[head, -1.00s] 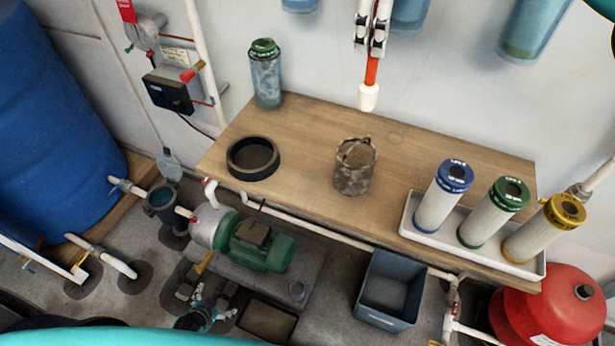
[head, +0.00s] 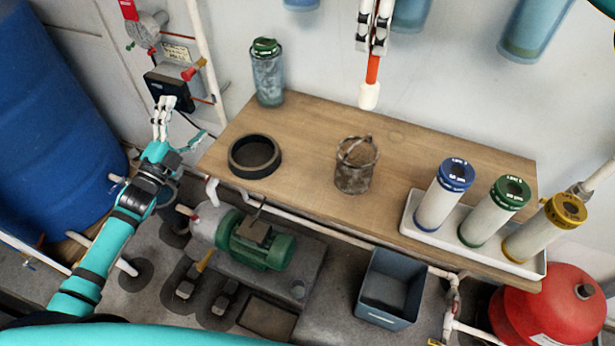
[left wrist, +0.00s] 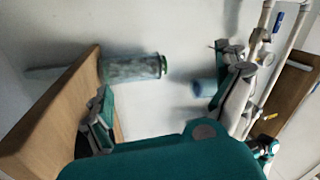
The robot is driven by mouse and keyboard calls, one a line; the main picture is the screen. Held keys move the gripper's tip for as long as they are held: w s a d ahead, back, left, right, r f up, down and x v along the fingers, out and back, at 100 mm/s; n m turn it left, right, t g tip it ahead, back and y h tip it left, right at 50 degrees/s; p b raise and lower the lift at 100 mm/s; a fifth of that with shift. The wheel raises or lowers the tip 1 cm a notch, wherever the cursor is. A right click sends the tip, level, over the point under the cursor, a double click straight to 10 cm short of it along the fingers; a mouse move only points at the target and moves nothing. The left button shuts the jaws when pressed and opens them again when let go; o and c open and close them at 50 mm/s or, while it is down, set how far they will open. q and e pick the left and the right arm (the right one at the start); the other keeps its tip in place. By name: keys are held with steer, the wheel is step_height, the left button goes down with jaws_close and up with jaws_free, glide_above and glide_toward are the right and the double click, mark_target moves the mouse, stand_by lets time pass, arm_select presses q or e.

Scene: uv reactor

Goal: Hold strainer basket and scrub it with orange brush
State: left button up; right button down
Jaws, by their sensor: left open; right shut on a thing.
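The strainer basket (head: 355,176), brown and grimy with a handle over its top, stands upright on the wooden bench in the head view. My left gripper (head: 163,105) is up left of the bench, fingers pointing upward near the dark wall box, open and empty. In the left wrist view its fingers (left wrist: 165,78) stand wide apart. My right gripper (head: 371,42) hangs down at the top of the head view, shut on the orange brush (head: 369,92), whose pale head points down above the bench's back edge. The basket is apart from both grippers.
The bench (head: 300,150) also holds a black ring (head: 254,158), a green-capped bottle (head: 267,76) and a white tray (head: 405,222) with three filter cartridges. The bench is clear around the basket. A pump (head: 262,242) and blue-grey bin (head: 388,290) stand below.

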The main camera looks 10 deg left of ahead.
arm_select(q)
steer(key=s+d+m+g+h, duration=0.2)
steer(key=d+m+g+h, duration=0.35)
steer(key=d+m, duration=1)
arm_select(e)
steer(key=shift+d, duration=0.1)
arm_select(q)
steer(key=m+g+h, duration=0.4)
steer(key=m+h, duration=0.1)
steer(key=m, duration=0.9)
glide_toward(357, 160)
steer(key=shift+w+a+f+t, duration=0.3)
steer(key=shift+a+f, duration=0.35)
steer(key=shift+f, duration=0.35)
steer(key=shift+w+d, duration=0.15)
steer(key=shift+d, duration=0.1)
steer(key=x, duration=1.1)
steer(key=shift+w+d+f, duration=0.1)
steer(key=shift+d+f, duration=0.05)
steer(key=c, duration=1.1)
